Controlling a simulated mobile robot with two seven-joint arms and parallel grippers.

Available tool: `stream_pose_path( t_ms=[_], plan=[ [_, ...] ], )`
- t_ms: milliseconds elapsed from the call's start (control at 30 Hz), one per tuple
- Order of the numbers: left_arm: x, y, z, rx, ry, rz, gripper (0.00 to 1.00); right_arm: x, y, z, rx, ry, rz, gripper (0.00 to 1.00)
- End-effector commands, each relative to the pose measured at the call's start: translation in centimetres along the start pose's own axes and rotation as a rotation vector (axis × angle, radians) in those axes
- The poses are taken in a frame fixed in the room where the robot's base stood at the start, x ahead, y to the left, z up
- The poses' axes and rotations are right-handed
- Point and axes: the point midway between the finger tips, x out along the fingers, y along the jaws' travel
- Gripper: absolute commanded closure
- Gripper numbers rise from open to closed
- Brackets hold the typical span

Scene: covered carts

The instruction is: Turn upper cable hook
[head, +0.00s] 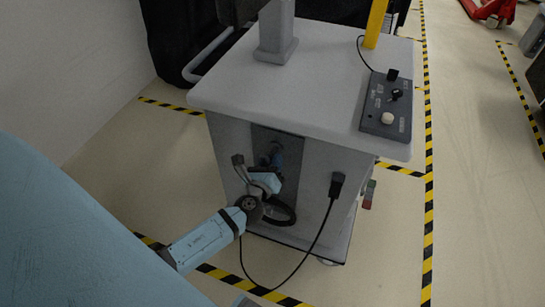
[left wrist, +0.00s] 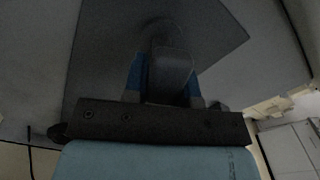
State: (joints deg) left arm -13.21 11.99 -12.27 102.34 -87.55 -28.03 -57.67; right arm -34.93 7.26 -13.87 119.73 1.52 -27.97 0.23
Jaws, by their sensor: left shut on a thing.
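The upper cable hook (left wrist: 172,70) is a dark grey block on the dark panel (head: 291,146) of the cart's front. My left gripper (head: 275,160) reaches up to this panel from the lower left. In the left wrist view its two blue fingers (left wrist: 166,82) are on either side of the hook and shut on it. In the head view the gripper mostly hides the hook. Below, a dark coiled loop (head: 281,213) hangs at the cart's front, partly behind my arm. My right gripper is not in view.
The cart's light grey top (head: 310,90) carries a control box (head: 388,105) with knobs. A black plug (head: 337,185) sits on the cart's front, its cable (head: 313,243) hanging towards the floor. Black covered equipment (head: 185,40) stands behind.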

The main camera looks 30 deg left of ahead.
Motion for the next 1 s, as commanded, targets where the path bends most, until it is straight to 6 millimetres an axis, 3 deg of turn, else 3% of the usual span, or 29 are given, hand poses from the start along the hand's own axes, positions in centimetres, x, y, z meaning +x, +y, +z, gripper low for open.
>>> stream_pose_path(
  t_ms=[500,1000],
  plan=[
    [-0.02,0.34,0.17,0.372,0.002,-0.001,0.98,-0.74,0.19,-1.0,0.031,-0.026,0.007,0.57],
    [-0.04,0.5,0.02,0.46,0.002,-0.001,0.98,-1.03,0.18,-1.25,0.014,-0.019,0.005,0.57]
  ],
)
